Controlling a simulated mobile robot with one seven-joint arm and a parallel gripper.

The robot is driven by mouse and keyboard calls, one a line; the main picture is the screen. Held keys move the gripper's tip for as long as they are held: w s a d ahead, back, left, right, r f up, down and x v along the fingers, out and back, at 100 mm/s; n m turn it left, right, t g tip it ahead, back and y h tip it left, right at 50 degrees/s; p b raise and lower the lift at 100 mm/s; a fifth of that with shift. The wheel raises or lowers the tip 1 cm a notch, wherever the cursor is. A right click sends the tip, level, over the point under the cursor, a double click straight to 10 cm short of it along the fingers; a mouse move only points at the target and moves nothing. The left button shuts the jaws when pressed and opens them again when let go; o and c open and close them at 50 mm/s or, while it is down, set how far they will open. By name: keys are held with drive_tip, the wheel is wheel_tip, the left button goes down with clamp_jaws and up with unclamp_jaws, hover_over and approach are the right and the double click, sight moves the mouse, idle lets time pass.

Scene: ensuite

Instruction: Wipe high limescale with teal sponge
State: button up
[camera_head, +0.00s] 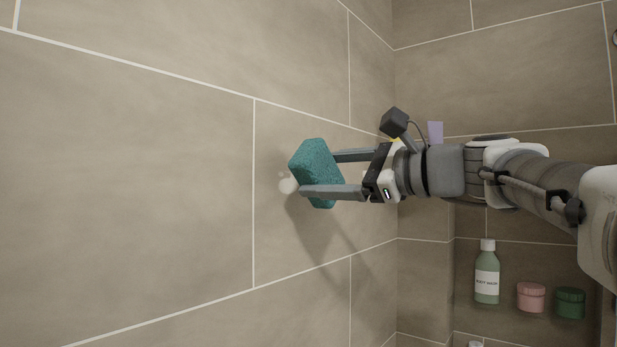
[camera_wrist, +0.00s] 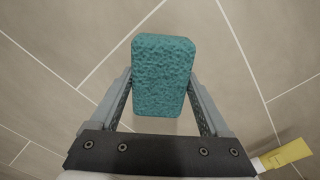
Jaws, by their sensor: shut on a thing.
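The teal sponge (camera_head: 318,172) is held between the two fingers of my gripper (camera_head: 330,174), up against or very close to the tiled wall on the left; I cannot tell if it touches. It also shows in the wrist view (camera_wrist: 163,75), upright between the fingers of my gripper (camera_wrist: 163,102). A whitish limescale patch (camera_head: 288,185) shows on the wall just left of the sponge's lower part. The sponge and gripper may hide more of the patch.
A niche at the lower right holds a green body wash bottle (camera_head: 487,275), a pink jar (camera_head: 531,297) and a dark green jar (camera_head: 570,302). A lilac object (camera_head: 435,132) shows behind my arm. A yellow object (camera_wrist: 288,154) shows in the wrist view. The left wall is otherwise bare.

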idle(0.3)
drive_tip(key=shift+v, duration=1.55)
drive_tip(key=shift+a, duration=0.15)
drive_tip(key=shift+f+x, duration=0.25)
drive_tip(key=shift+x, duration=0.9)
drive_tip(key=shift+f+x, duration=0.25)
drive_tip(key=shift+x, duration=0.9)
drive_tip(key=shift+f+x, duration=0.25)
drive_tip(key=shift+x, duration=0.9)
drive_tip(key=shift+x, duration=1)
